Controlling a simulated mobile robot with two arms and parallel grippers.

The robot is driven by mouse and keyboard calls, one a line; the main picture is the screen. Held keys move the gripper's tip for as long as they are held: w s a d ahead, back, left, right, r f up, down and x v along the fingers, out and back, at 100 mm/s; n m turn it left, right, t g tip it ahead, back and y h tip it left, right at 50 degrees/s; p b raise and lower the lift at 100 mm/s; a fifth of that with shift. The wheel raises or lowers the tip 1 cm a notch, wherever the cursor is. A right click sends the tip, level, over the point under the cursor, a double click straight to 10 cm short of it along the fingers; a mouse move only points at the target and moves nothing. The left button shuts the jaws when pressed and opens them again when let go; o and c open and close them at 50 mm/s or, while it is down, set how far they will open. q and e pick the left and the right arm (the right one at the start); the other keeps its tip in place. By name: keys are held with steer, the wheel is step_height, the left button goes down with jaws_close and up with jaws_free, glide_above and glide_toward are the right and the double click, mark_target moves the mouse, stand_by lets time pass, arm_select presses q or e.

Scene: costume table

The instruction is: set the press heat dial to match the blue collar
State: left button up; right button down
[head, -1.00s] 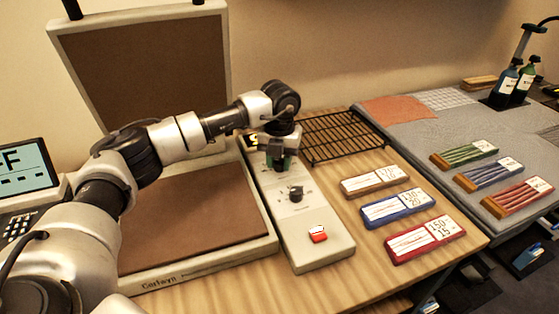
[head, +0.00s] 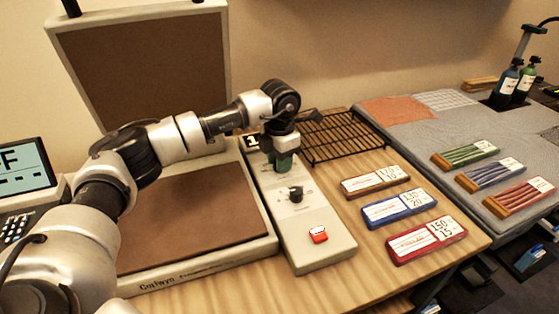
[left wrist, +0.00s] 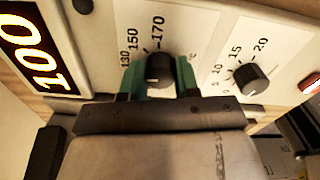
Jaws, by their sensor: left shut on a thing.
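My left gripper (head: 283,160) points down at the press's control panel (head: 322,255), its green fingers one on each side of the heat dial. In the left wrist view the gripper (left wrist: 160,80) is shut on the black heat dial (left wrist: 160,69), beside the marks 130, 150 and 170. The dial's exact setting is hard to read. The orange display (left wrist: 36,50) reads 100. A blue card (head: 398,208) right of the panel seems to read 130 and 20. A blue-striped bundle (head: 488,174) with a white tag lies on the grey mat. My right gripper is not in view.
The second dial (head: 295,194), also in the left wrist view (left wrist: 250,78), and a red switch (head: 318,235) sit nearer on the panel. A brown card (head: 375,180) and a red card (head: 426,240) flank the blue one. A black wire rack (head: 345,137) lies behind.

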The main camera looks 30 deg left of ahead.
arm_select(q)
steer(key=shift+m, duration=0.3)
steer(key=o, duration=0.9)
step_height(320, 180, up, 11)
steer(key=shift+f, duration=0.1)
stand_by(0.6)
